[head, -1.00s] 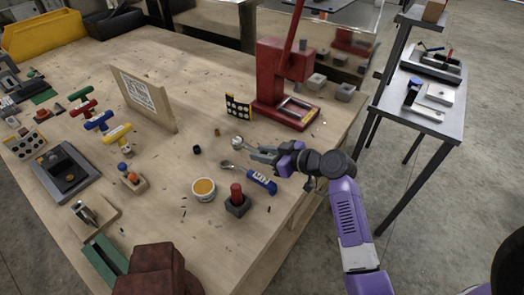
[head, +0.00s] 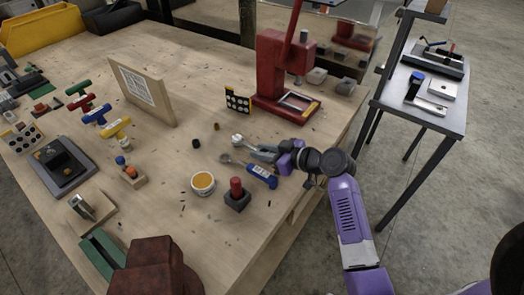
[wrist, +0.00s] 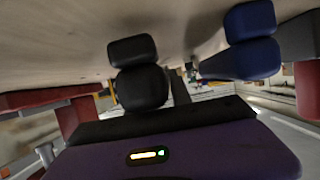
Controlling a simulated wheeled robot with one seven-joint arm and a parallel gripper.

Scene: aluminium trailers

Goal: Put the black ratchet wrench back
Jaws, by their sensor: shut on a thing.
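My gripper (head: 264,152) is low over the right side of the wooden workbench (head: 150,225), shut on what looks like the black ratchet wrench. Its silver head (head: 237,139) sticks out to the left of the jaws; its handle is largely hidden by the gripper. A second, blue-handled ratchet wrench (head: 262,175) lies just in front of the gripper, its head toward the left. In the wrist view, dark blurred shapes (wrist: 140,75) stand before the purple gripper body, and I cannot tell finger from tool there.
A red press (head: 270,80) stands behind the gripper. A round tin (head: 203,183) and a red-knobbed block (head: 237,195) stand in front. An upright wooden board (head: 143,92) is farther left. A metal side table (head: 425,110) stands to the right across a floor gap.

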